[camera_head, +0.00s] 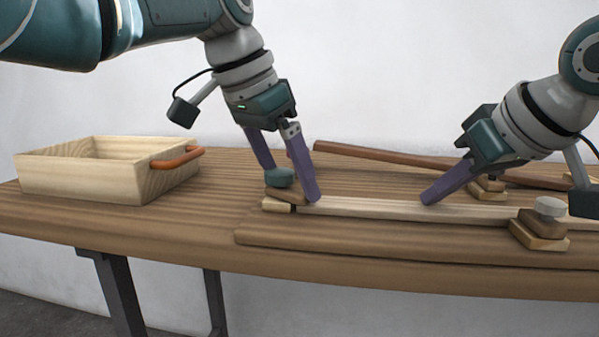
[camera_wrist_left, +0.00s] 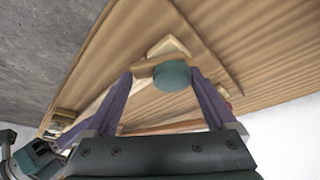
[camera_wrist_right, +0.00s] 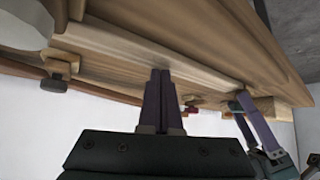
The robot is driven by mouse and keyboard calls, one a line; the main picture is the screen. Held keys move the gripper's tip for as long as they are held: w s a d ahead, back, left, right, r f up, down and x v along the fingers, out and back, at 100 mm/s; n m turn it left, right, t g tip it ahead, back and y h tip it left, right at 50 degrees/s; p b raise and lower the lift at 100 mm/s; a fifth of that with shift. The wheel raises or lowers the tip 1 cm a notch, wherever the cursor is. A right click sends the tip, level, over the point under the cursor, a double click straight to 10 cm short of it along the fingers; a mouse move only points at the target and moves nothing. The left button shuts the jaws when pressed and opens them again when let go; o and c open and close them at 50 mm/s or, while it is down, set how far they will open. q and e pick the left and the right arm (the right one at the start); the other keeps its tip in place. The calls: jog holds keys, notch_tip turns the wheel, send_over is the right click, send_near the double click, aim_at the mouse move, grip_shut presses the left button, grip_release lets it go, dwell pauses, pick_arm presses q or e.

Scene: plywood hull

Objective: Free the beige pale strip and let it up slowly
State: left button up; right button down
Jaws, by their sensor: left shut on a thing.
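The beige pale strip (camera_head: 370,208) lies lengthwise along the wooden bench. At its left end stands a small wooden clamp (camera_head: 285,194) with a round teal knob (camera_head: 279,178). My left gripper (camera_head: 290,184) is shut on this clamp, one finger on each side; the knob also shows between the fingers in the left wrist view (camera_wrist_left: 173,76). Another clamp (camera_head: 541,222) with a grey knob stands at the strip's right part. My right gripper (camera_head: 430,200) is shut, its fingers together in the right wrist view (camera_wrist_right: 160,75), with the tips at the strip's middle. Whether they touch it I cannot tell.
An open wooden box (camera_head: 70,180) with an orange-brown handle (camera_head: 176,160) stands at the bench's left. A darker brown strip (camera_head: 390,158) lies behind, with a further clamp (camera_head: 488,188) near it. The bench (camera_head: 215,205) is bare between box and left clamp.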

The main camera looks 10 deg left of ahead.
pick_arm(q)
jog(key=o, duration=1)
pick_arm(e)
jog(key=shift+d+f, duration=0.1)
jog(key=shift+f, duration=0.2)
pick_arm(q)
jog(key=shift+o, duration=0.2)
pick_arm(e)
jog(key=shift+s, duration=0.1)
